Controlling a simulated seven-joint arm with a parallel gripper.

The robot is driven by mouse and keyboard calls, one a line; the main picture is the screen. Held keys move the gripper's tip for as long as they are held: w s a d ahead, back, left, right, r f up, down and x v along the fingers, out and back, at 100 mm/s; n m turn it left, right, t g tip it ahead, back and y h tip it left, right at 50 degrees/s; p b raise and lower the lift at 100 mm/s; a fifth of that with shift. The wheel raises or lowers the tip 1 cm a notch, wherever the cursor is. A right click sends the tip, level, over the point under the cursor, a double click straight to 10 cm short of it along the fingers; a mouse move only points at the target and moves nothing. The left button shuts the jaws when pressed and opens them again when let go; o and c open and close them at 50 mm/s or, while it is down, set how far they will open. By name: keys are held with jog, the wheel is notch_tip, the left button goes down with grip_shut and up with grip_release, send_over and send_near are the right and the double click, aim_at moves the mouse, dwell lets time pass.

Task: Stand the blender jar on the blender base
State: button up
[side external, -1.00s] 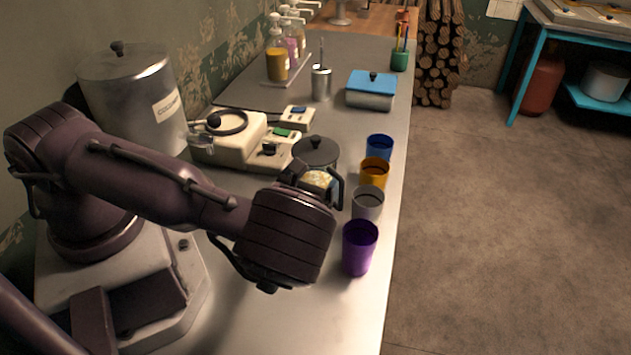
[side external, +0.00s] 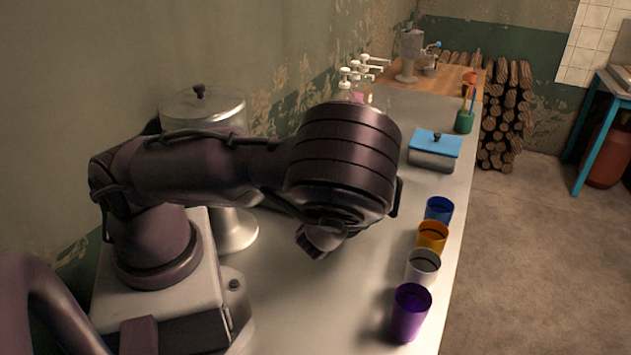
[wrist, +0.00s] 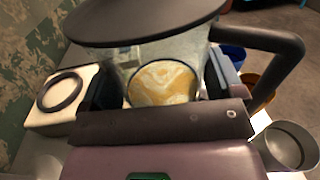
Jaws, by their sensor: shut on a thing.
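The blender jar (wrist: 190,58) fills the upper middle of the wrist view, clear, with a black lid (wrist: 145,15) and a dark handle (wrist: 275,65) on its right. Yellow and white contents show inside. My gripper (wrist: 165,88) is shut on the jar, one finger on each side. The cream blender base (wrist: 40,118), with a black ring on top, is to the left of the jar in the wrist view, with the jar apart from its ring. In the side view my arm hides the jar and base, and the grip is not clear.
Purple (side external: 410,312), grey (side external: 423,267), orange (side external: 432,236) and blue (side external: 438,208) cups line the counter's right edge. A blue-lidded box (side external: 433,155) and green pencil cup (side external: 464,122) stand behind. A lidded steel drum (side external: 205,112) is by the wall. Counter before the cups is clear.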

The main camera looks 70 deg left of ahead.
jog(key=s+a+r+n+g+y, duration=0.2)
jog(key=a+n+g, duration=0.1)
jog(key=a+g, duration=0.2)
jog(key=s+a+r+n+g+y, duration=0.2)
jog(key=s+a+r+n+g, duration=0.1)
jog(key=a, duration=0.7)
jog(key=s+a+r+n+g+y, duration=0.2)
jog(key=s+a+n+g+y, duration=0.1)
jog(key=a+n+g, duration=0.2)
jog(key=a+g, duration=0.2)
jog(key=a, duration=0.1)
jog(key=shift+a+r, duration=0.2)
jog(key=shift+r, duration=0.1)
jog(key=shift+g, duration=0.4)
notch_tip(320, 180, down, 10)
jog(key=shift+f, duration=0.1)
jog(key=o, duration=0.9)
jog(key=shift+f, duration=0.15)
jog(key=shift+r, duration=0.2)
jog(key=d, duration=0.8)
jog(key=w+d, duration=0.1)
jog(key=d, duration=0.3)
